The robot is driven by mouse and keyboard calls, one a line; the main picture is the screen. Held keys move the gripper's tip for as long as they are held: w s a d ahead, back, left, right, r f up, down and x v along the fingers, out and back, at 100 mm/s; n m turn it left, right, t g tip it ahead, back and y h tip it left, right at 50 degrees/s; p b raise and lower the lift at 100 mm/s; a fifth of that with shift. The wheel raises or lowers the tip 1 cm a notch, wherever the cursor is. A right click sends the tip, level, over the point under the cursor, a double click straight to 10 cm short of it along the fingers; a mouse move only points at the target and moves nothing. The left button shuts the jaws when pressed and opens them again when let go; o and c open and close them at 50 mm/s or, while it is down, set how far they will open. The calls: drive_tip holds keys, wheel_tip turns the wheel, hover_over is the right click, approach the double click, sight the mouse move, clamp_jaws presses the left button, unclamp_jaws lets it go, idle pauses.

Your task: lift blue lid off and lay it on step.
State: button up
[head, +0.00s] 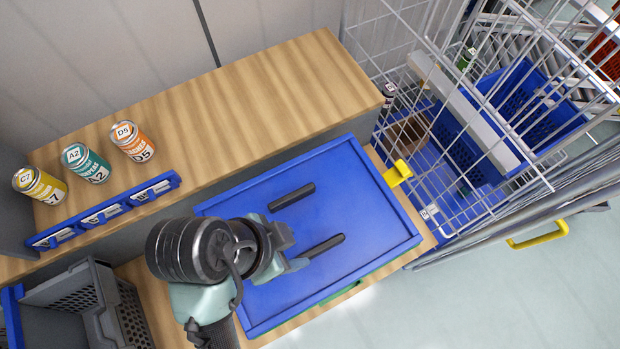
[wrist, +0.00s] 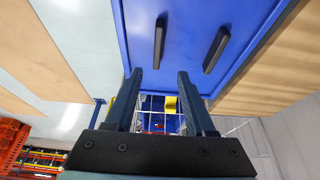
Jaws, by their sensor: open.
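The raised wooden level (head: 260,95) behind may be the step.
Cans (head: 85,163) and a blue label rail (head: 105,212) occupy the raised level's left; its middle and right are clear. A grey crate (head: 85,300) stands at lower left. A yellow piece (head: 397,173) is at the lid's right edge, near a wire cart (head: 450,205).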

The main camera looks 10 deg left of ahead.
hover_over(319, 248)
drive_tip(key=s+a, duration=0.2)
wheel_tip(319, 248, down, 6)
drive_tip(key=shift+w+a+f+b, duration=0.1)
drive_tip(key=shift+a+b, duration=0.05)
drive_tip(key=shift+b, duration=0.15)
drive_tip(key=shift+p+x, duration=0.7)
drive_tip(key=shift+x, duration=2.4)
clamp_jaws()
drive_tip(key=shift+w, duration=0.1)
